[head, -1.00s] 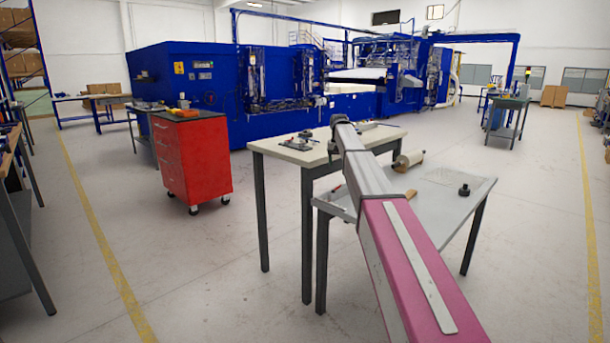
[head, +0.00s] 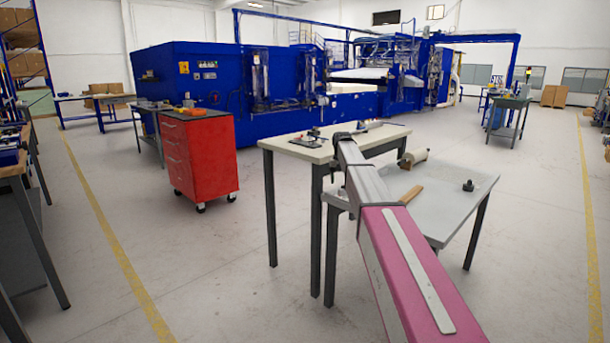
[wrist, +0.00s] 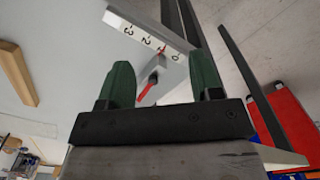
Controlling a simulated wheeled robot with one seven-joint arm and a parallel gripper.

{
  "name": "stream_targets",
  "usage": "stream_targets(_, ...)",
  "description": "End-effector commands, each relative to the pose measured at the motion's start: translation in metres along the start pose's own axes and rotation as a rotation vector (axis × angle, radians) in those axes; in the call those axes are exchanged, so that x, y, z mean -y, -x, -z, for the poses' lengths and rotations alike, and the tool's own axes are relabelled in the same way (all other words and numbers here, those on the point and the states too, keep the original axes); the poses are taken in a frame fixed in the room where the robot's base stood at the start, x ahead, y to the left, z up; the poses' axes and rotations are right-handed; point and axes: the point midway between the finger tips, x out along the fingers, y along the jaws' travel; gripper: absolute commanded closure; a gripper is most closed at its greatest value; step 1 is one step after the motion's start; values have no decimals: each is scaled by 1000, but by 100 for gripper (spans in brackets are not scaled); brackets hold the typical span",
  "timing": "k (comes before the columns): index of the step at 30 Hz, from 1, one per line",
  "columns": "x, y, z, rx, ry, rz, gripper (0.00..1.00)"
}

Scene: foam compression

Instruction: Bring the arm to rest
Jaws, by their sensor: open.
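My arm reaches forward from the bottom of the head view toward two tables. My gripper shows in the wrist view (wrist: 165,82) with two green fingers spread apart and nothing between them in its grip. Beyond the fingers is a white scale strip (wrist: 150,28) with numbers and a red pointer (wrist: 148,89). In the head view the fingers are hidden or too small to make out at the far end of the arm.
A cream-topped table (head: 292,147) and a lower grey table (head: 450,200) stand by the arm. A red cabinet (head: 200,160) stands left. The floor around is clear.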

Motion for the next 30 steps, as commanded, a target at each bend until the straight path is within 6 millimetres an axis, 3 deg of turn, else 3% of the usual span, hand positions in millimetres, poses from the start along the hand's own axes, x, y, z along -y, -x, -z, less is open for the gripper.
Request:
stream_targets(8, -9, -74, -77, 2, 0, 0, 41)
stream_targets(15, -20, -164, -193, 2, 0, 0, 41)
stream_targets(21, -28, -221, -297, 1, 0, 0, 41)
stream_targets(27, -34, -254, -385, -3, -1, 0, 41)
stream_targets(30, -36, -263, -412, -4, 0, 0, 41)
